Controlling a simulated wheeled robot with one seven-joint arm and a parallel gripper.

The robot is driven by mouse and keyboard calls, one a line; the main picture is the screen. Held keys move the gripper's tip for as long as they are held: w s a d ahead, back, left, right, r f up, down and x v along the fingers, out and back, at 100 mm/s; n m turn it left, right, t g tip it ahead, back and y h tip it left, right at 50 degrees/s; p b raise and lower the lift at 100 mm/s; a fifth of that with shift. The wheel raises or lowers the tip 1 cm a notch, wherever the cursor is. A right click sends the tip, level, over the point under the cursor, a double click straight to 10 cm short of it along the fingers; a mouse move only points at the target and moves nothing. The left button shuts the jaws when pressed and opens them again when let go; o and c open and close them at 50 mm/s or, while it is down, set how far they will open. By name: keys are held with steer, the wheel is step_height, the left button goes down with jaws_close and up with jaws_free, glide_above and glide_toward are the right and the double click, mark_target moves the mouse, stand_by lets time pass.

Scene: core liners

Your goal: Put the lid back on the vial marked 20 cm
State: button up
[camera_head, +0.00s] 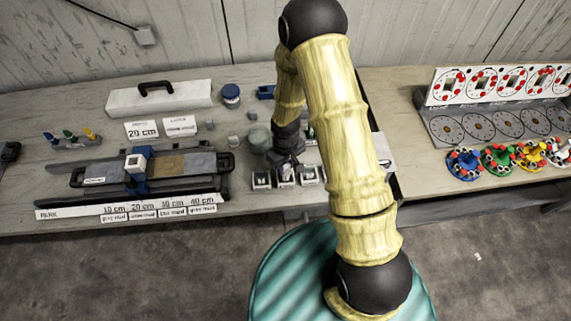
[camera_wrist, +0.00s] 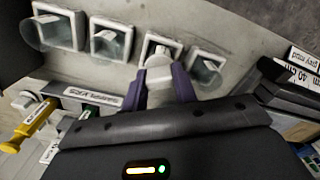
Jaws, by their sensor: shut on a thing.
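My gripper (camera_wrist: 160,75) has two purple fingers closed on a small white lid (camera_wrist: 159,67) in the wrist view. The lid is at the third of a row of white square holders; whether it touches the vial there, I cannot tell. Clear vials show in the other holders, such as the far-left vial (camera_wrist: 40,35), the second vial (camera_wrist: 106,43) and the right vial (camera_wrist: 208,72). No depth mark is readable on the vials. In the head view my gripper (camera_head: 287,165) is low over the holder row (camera_head: 261,181), with its fingertips small and unclear.
A 20 cm card (camera_head: 141,131) stands behind the core tray (camera_head: 92,181). A depth label strip (camera_head: 130,208) lies along the bench front. Coloured knob stations (camera_head: 465,163) occupy the right bench.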

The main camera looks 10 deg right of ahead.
steer(key=shift+w, duration=0.25)
stand_by(0.5)
steer(key=o, duration=1.5)
steer(key=shift+r, duration=0.1)
steer(key=shift+r+p, duration=2.5)
steer(key=shift+r, duration=0.9)
jaws_close()
